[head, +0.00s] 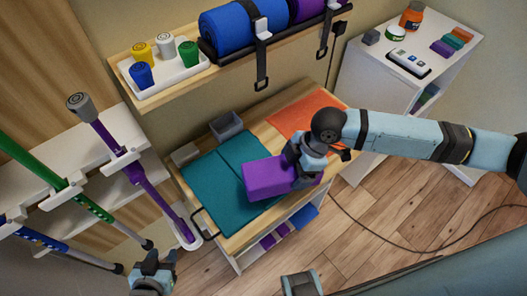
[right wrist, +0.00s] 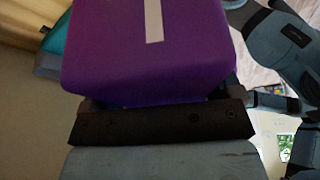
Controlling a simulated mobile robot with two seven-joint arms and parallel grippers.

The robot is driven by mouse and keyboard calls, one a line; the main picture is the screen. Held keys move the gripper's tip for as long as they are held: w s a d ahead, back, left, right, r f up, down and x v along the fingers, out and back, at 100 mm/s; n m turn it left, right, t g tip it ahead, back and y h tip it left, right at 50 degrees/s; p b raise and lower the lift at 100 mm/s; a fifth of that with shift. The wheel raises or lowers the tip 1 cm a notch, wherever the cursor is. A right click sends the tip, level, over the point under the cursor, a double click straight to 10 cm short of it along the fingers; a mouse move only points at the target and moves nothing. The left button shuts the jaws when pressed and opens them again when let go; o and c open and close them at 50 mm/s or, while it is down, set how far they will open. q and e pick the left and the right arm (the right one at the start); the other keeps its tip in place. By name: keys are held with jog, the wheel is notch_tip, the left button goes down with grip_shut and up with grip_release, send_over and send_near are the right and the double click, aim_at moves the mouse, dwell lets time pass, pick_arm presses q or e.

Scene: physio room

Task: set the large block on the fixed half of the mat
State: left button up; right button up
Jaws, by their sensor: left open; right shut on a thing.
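The large purple block (head: 268,178) is held in my right gripper (head: 303,170), at the right front edge of the teal mat (head: 205,184). It also fills the top of the right wrist view (right wrist: 150,50), with a pale strip on its face. The mat lies on a wooden table and has a seam splitting it in two. The block overlaps the right half in the picture; I cannot tell whether it touches the mat. Which half is fixed is not clear. My left gripper (head: 152,272) is open and empty, low at the left, away from the table.
An orange mat (head: 303,112) lies at the table's far right. A grey bin (head: 226,127) and a small grey box (head: 185,154) stand behind the teal mat. A shelf (head: 140,108) overhangs the back. Coloured poles (head: 120,155) stand in a rack at left.

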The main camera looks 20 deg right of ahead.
jog(key=w+a, duration=0.1)
jog(key=w, duration=0.2)
jog(key=w+a+f, duration=0.1)
jog(key=w+a, duration=0.1)
jog(key=w, duration=0.2)
jog(key=w+a+f, duration=0.1)
jog(key=w, duration=0.2)
jog(key=shift+w+a+p, duration=0.15)
jog(key=shift+w+p, duration=0.1)
jog(key=shift+p, duration=0.15)
notch_tip(320, 180, down, 4)
jog(key=shift+f, duration=0.1)
jog(key=shift+w+f+p, duration=0.15)
jog(key=shift+f+p, duration=0.1)
jog(key=shift+p, duration=0.05)
jog(key=shift+f, duration=0.2)
jog(key=shift+f, duration=0.1)
jog(key=o, duration=0.8)
jog(key=v, duration=1.2)
jog(key=shift+b, duration=0.4)
